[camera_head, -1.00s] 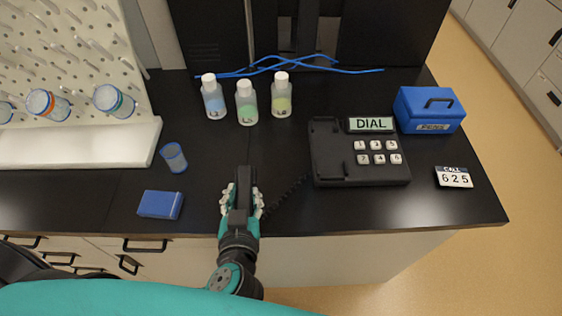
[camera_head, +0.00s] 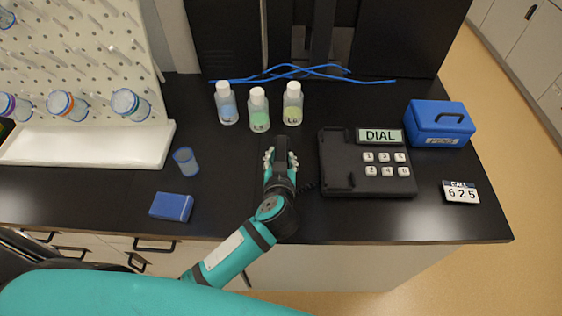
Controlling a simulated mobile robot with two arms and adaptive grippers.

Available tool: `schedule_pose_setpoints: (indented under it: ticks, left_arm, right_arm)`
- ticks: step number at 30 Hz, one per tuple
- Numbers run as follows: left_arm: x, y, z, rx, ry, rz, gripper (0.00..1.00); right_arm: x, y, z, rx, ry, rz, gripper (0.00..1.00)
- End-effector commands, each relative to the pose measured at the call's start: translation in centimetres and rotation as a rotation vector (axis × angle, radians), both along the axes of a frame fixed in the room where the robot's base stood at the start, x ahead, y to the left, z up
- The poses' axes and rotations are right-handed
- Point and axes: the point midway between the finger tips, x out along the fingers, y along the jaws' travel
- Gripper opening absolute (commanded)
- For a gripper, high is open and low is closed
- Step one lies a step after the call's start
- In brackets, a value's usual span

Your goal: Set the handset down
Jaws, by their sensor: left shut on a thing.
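The black handset (camera_head: 281,150) is held in my left gripper (camera_head: 281,164), whose pale fingers are shut on it from both sides. Handset and gripper are just left of the black telephone (camera_head: 367,188), apart from it. The telephone's left side has a long empty cradle (camera_head: 337,160). Its right side has white number keys and a DIAL label. The coiled cord (camera_head: 308,187) shows partly between gripper and telephone; the gripper and arm hide the rest. The handset's lower part is hidden by the gripper. My right gripper is not in view.
Three capped bottles (camera_head: 259,112) stand behind the gripper, with blue cables (camera_head: 300,72) beyond. A blue cup (camera_head: 185,161) and blue block (camera_head: 171,206) are at left.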

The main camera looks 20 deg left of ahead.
Motion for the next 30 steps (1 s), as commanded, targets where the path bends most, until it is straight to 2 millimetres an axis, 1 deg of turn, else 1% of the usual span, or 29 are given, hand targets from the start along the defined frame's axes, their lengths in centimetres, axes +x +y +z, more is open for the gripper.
schedule_pose_setpoints:
  ticks: [1, 3, 14, 15, 19, 29, 30]
  left_arm:
    - [0.0, 0.0, -0.9, 0.0, 0.002, 0.002, 0.0]
    - [0.0, 0.0, -1.5, 0.001, 0.0, 0.002, 0.0]
    - [0.0, 0.0, -1.9, 0.001, 0.0, 0.0, 0.0]
    - [0.0, 0.0, -1.9, 0.0, 0.0, 0.0, 0.38]
    - [0.0, 0.0, -1.9, 0.0, 0.0, 0.0, 0.55]
    - [0.0, 0.0, -1.6, -0.002, -0.002, 0.001, 0.56]
    - [-0.3, -0.1, -1.5, -0.002, -0.001, 0.001, 0.56]
  right_arm:
    - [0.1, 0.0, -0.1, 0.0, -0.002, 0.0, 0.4]
    - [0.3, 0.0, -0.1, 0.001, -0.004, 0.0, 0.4]
    - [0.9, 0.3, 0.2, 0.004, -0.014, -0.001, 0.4]
    - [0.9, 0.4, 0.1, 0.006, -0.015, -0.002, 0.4]
    - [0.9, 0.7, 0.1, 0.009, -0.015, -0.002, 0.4]
    - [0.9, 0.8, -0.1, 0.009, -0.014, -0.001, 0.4]
    - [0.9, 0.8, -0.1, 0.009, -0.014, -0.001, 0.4]
